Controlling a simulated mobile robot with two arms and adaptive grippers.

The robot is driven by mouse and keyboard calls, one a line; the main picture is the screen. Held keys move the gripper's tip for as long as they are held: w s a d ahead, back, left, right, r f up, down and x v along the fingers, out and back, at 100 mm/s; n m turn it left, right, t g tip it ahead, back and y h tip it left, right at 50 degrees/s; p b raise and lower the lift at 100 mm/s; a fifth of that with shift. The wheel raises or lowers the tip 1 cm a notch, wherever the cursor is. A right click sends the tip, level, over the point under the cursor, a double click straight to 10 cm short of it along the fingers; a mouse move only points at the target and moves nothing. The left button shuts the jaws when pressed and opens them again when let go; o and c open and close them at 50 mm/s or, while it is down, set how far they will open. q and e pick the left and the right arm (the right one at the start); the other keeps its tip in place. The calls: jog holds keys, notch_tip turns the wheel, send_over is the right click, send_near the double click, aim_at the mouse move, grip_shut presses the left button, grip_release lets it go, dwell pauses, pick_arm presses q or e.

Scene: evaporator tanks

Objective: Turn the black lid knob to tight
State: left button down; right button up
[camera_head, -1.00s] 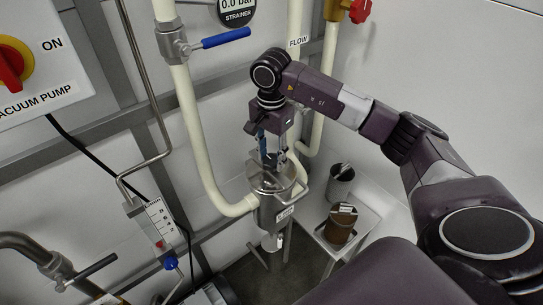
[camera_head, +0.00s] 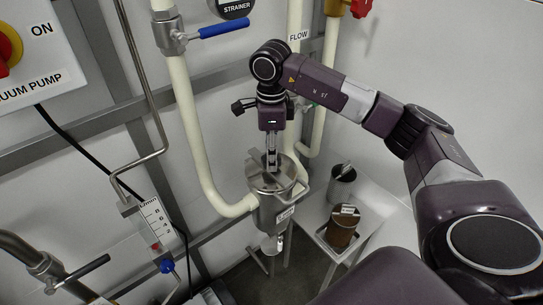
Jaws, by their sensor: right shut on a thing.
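A steel strainer pot (camera_head: 279,212) is fixed to cream pipes in the middle of the head view, with a steel lid (camera_head: 283,185) on top. My right gripper (camera_head: 271,170) points down over the lid with its fingertips at the lid's middle. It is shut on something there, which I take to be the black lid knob. The knob itself is hidden by the fingers, so its turn cannot be read. My left gripper is not in view.
A blue-handled valve (camera_head: 222,30) and the strainer gauge (camera_head: 234,6) are at the upper left of my arm. A small shelf (camera_head: 372,218) at right holds a brown container (camera_head: 342,228) and a steel cup (camera_head: 341,185). A flow meter (camera_head: 155,222) hangs at lower left.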

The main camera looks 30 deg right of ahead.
jog(key=m, duration=0.3)
jog(key=shift+w+m+b, duration=0.1)
jog(key=shift+m+b, duration=0.2)
jog(key=m, duration=0.3)
jog(key=shift+r+m, duration=0.1)
jog(key=shift+m, duration=0.2)
jog(key=m, duration=0.3)
jog(key=shift+m+b, duration=0.3)
jog(key=shift+m, duration=0.1)
jog(key=m, duration=0.3)
jog(key=shift+m, duration=0.3)
jog(key=m, duration=1.1)
jog(key=shift+p, duration=0.35)
jog(key=o, duration=1.2)
jog(key=shift+c, duration=0.2)
